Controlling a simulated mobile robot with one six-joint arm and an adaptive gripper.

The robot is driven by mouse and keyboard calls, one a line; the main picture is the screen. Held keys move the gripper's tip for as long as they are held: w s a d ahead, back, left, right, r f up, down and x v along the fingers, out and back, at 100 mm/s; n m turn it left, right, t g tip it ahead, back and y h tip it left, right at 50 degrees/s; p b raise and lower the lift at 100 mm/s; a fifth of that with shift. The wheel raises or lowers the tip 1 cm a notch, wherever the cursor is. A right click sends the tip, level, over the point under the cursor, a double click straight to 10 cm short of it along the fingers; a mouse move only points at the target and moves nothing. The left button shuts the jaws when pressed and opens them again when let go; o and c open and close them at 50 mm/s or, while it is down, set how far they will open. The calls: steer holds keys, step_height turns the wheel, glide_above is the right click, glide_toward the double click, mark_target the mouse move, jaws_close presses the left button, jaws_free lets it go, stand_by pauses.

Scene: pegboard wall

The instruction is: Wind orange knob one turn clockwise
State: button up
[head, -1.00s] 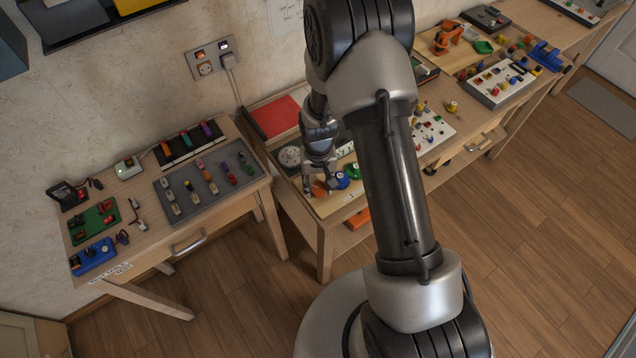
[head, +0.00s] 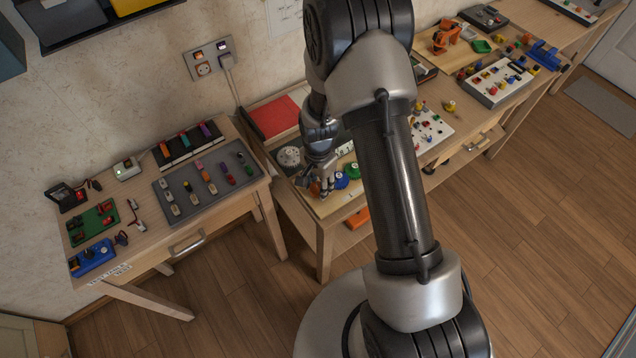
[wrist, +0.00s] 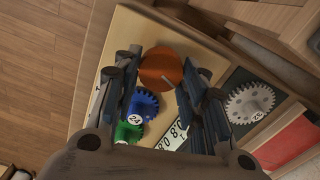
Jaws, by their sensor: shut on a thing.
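The orange knob (wrist: 160,68) is a round disc with a pale line mark on its face, on a light wooden board (wrist: 133,32). In the wrist view my gripper (wrist: 160,75) has one finger on each side of the knob, shut on its rim. In the head view my gripper (head: 318,188) is low over the board's front left corner, and only a little of the orange knob (head: 315,189) shows beside the fingers. A blue gear (wrist: 143,104) and a green gear (wrist: 127,131) sit beside the knob.
A grey gear (wrist: 250,102) stands on a dark panel near a red sheet (head: 276,117). A number strip (wrist: 172,138) lies close to the gears. A second table (head: 150,215) with switches and small parts stands at left. Wooden floor is open in front.

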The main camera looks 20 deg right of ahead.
mark_target(318, 187)
steer(key=shift+m, duration=0.9)
steer(key=o, duration=1.1)
steer(key=shift+c, duration=0.2)
step_height(318, 187, up, 12)
